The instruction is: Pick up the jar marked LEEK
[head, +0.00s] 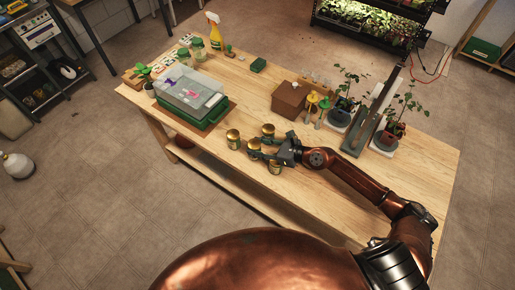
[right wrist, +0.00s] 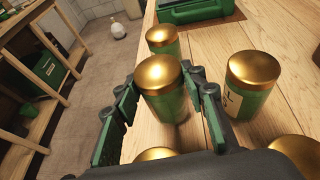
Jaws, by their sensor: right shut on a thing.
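Several green jars with gold lids stand close together at the near edge of the wooden table (head: 330,152). My right gripper (right wrist: 163,96) is shut on one jar (right wrist: 163,78), with a finger on each side of it. This held jar also shows in the head view (head: 253,146). Another jar (right wrist: 161,39) stands just beyond it, and a jar with a pale label (right wrist: 250,82) stands to its right. One more lid (right wrist: 155,154) shows close below. No name on any jar is readable, so I cannot tell which is LEEK. My left gripper is out of view.
A green tray with a clear lid (head: 192,90) stands left of the jars. A brown box (head: 289,99), potted plants (head: 394,133) and a grey stand (head: 362,135) are to the right. A spray bottle (head: 213,32) is at the back. The table's middle is clear.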

